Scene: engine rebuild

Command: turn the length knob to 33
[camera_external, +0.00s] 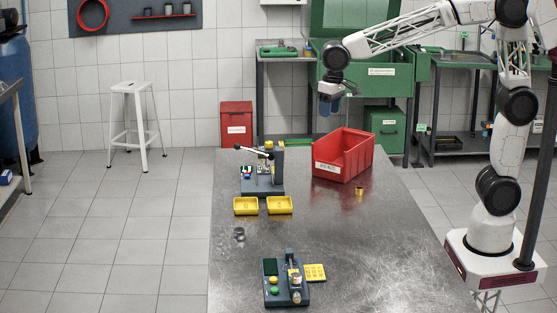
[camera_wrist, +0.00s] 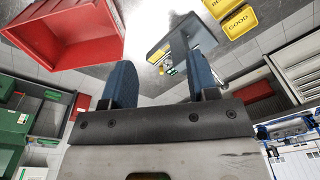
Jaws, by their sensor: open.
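My gripper (camera_external: 328,105) hangs high above the far end of the steel table, behind the red bin in the external view. Its two blue fingers stand apart with nothing between them in the wrist view (camera_wrist: 160,72). A grey device (camera_external: 287,282) sits at the near end of the table, with a dark green panel, a green and a yellow button and an upright metal part. A second grey device (camera_external: 262,188) with a black-knobbed lever stands further back; it also shows in the wrist view (camera_wrist: 183,40). I cannot tell which part is the length knob, and no number is readable.
A red bin (camera_external: 333,174) stands at the table's far right, with a small brass ring (camera_external: 359,191) before it. Two yellow trays (camera_external: 246,206) lie before the lever device. Dark rings (camera_external: 239,235) lie at the left edge. A yellow pad (camera_external: 315,273) adjoins the near device.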

